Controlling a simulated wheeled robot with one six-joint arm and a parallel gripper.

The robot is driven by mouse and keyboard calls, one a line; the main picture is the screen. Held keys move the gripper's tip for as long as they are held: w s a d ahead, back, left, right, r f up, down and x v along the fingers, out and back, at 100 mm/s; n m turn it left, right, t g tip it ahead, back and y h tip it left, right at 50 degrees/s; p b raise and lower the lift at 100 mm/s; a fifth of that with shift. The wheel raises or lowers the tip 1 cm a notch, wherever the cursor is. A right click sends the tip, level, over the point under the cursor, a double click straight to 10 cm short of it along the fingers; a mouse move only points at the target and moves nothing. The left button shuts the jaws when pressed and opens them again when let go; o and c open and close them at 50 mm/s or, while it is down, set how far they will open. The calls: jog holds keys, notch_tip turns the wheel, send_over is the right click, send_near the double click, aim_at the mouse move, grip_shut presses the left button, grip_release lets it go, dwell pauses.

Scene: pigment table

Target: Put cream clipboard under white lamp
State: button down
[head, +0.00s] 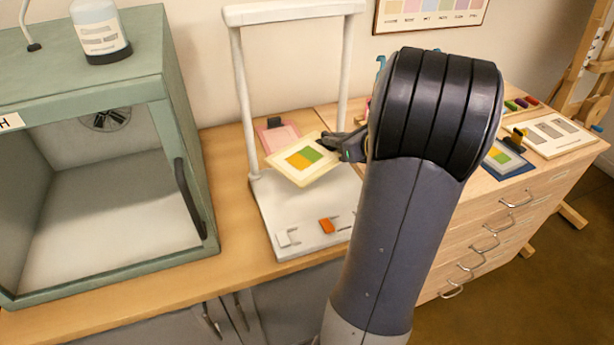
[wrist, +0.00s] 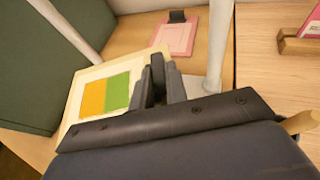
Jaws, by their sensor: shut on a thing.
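The cream clipboard (head: 304,160) carries a white sheet with an orange and green square. My gripper (head: 345,147) is shut on its right edge and holds it tilted above the base of the white lamp (head: 349,65). In the wrist view the clipboard (wrist: 78,122) sticks out to the left of my gripper (wrist: 158,92), and its near edge is hidden by the gripper body. The lamp is a white frame with two posts and a top bar. Its pale base (head: 292,215) has an orange switch, and the right part is hidden by my arm.
A pink clipboard (head: 277,137) lies on the table behind the lamp. A green cabinet (head: 189,160) with an open front stands at the left. A blue clipboard (head: 511,164) and a sample board (head: 556,134) lie on the drawer unit at the right.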

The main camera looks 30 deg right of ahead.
aim_at(334, 178)
notch_tip(334, 178, down, 9)
jog(key=shift+s+f+b, duration=0.15)
jog(key=shift+f+b, duration=0.05)
jog(key=shift+b, duration=0.1)
jog(key=shift+f, duration=0.1)
jog(key=c, duration=1.4)
grip_release()
jog(key=shift+r, duration=0.25)
jog(key=v, duration=1.2)
jog(key=shift+f, duration=0.2)
